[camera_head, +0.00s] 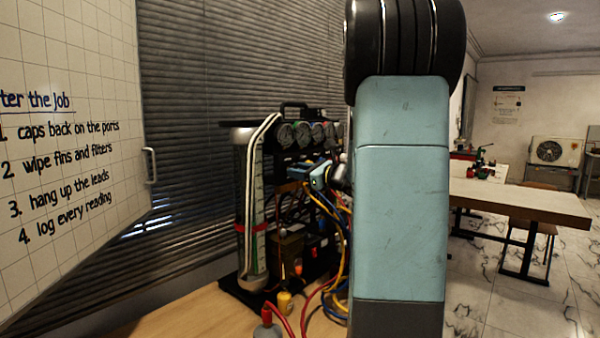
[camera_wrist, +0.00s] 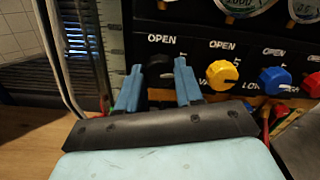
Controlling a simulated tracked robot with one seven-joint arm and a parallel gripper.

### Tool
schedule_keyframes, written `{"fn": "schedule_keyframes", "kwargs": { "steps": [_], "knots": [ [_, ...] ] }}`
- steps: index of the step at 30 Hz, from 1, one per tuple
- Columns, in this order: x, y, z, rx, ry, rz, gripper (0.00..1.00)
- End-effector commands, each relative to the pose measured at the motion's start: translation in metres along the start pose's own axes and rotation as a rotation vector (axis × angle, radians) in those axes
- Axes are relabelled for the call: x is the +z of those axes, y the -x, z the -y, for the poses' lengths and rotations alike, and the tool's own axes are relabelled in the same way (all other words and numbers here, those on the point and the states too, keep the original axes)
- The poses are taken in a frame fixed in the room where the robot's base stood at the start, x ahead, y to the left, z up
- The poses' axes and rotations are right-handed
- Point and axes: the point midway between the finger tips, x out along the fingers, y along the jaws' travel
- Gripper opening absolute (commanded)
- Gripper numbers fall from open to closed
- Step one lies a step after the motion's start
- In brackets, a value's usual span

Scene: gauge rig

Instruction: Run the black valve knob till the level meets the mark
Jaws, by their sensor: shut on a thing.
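The black valve knob (camera_wrist: 158,68) sits under an OPEN label in the wrist view. My gripper (camera_wrist: 157,85) has its two blue fingers on either side of the knob and is shut on it. In the head view my gripper (camera_head: 320,176) reaches the rig's front, and the knob is hidden there. The upright level column (camera_head: 252,190) stands at the rig's left with a red mark band (camera_head: 251,228) around its lower part. Green shows in the column, but I cannot tell exactly where the level stands. Part of the column's scale (camera_wrist: 114,45) shows in the wrist view.
A yellow knob (camera_wrist: 221,74) and a blue knob (camera_wrist: 273,80) sit right of the black one. Several gauges (camera_head: 303,134) line the rig's top. Yellow, blue and red hoses (camera_head: 340,265) hang close by my arm. A yellow cap-like piece (camera_head: 284,302) stands on the bench.

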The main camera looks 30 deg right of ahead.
Motion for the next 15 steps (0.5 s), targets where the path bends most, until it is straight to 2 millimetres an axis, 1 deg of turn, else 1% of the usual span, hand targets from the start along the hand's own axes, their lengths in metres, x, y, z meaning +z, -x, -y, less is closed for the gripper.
{"fn": "schedule_keyframes", "kwargs": {
  "steps": [3, 9, 15],
  "knots": [
    [0.0001, -0.0003, -0.0007, 0.001, 0.107, 0.000, 0.05],
    [-0.0002, 0.0000, -0.0007, 0.001, 0.267, 0.000, 0.05],
    [-0.0003, -0.0001, -0.0010, 0.001, 0.334, 0.000, 0.05]
  ]
}}
